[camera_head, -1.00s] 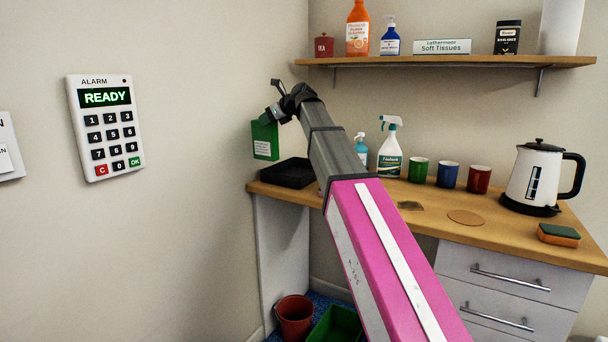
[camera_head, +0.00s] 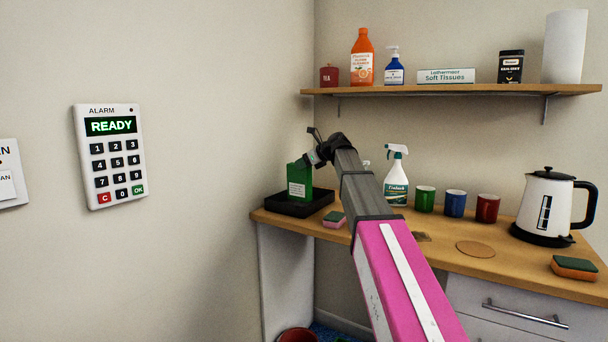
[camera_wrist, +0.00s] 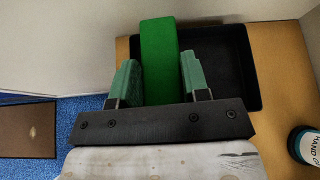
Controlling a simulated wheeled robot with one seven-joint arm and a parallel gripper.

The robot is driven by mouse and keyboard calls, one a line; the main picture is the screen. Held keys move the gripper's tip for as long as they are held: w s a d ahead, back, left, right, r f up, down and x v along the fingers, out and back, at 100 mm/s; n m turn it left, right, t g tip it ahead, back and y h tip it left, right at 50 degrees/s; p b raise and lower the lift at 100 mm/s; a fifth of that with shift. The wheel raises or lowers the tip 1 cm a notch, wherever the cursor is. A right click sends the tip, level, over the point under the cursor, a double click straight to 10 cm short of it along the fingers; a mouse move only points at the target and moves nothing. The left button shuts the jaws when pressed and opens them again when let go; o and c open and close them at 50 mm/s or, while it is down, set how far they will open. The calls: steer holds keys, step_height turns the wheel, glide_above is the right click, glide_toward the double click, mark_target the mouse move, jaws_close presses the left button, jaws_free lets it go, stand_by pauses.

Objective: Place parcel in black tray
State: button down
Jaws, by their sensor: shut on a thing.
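The parcel (camera_head: 299,181) is a green box with a white label. In the head view it is upright, over the black tray (camera_head: 325,202) at the left end of the wooden counter. My gripper (camera_head: 311,160) is shut on its upper part. In the wrist view the parcel (camera_wrist: 158,60) sits between the two green fingers of my gripper (camera_wrist: 158,82), over the left part of the tray (camera_wrist: 235,95). The tray's right part is bare. I cannot tell whether the parcel's bottom touches the tray floor.
A spray bottle (camera_head: 396,180), several mugs (camera_head: 454,203) and a kettle (camera_head: 545,205) stand farther right. A shelf (camera_head: 450,90) with bottles hangs above. The wall is close on the left.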

mark_target(310, 169)
steer(key=shift+f, duration=2)
steer(key=c, duration=0.6)
jaws_free()
steer(key=v, duration=1.2)
